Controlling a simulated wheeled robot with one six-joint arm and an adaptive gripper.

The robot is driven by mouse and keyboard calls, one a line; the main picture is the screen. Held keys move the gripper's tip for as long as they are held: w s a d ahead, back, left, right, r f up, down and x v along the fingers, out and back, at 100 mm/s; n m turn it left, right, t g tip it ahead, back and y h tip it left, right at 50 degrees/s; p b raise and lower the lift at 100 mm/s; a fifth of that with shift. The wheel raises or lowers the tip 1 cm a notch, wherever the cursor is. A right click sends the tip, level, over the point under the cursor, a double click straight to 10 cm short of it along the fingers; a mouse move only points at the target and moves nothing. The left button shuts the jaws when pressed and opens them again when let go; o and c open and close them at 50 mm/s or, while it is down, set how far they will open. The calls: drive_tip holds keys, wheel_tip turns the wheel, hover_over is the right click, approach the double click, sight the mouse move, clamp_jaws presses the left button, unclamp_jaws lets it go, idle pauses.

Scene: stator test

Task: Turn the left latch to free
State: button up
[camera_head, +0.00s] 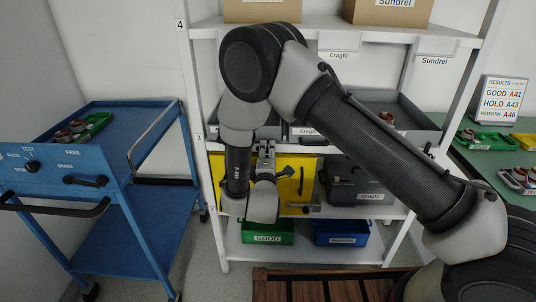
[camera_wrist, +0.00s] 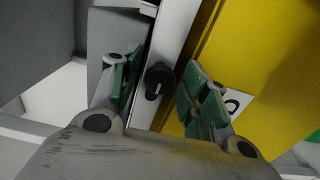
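A small black latch knob (camera_wrist: 158,80) with a pale mark sits on a light upright strip beside a yellow panel (camera_wrist: 255,60) in the wrist view. My gripper (camera_wrist: 162,72) is open, with one green-padded finger on each side of the knob. I see gaps between the pads and the knob; how deep the fingers reach around it I cannot tell. A white label beside the right finger is partly covered.
The panel has a black handle (camera_head: 301,180) and stands in a white shelf rack (camera_head: 300,255). Grey bins (camera_head: 355,185) are to its right; a green bin (camera_head: 267,238) and a blue bin (camera_head: 342,240) are below. A blue cart (camera_head: 130,190) stands left.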

drive_tip(key=s, duration=1.2)
drive_tip(key=shift+a, duration=0.15)
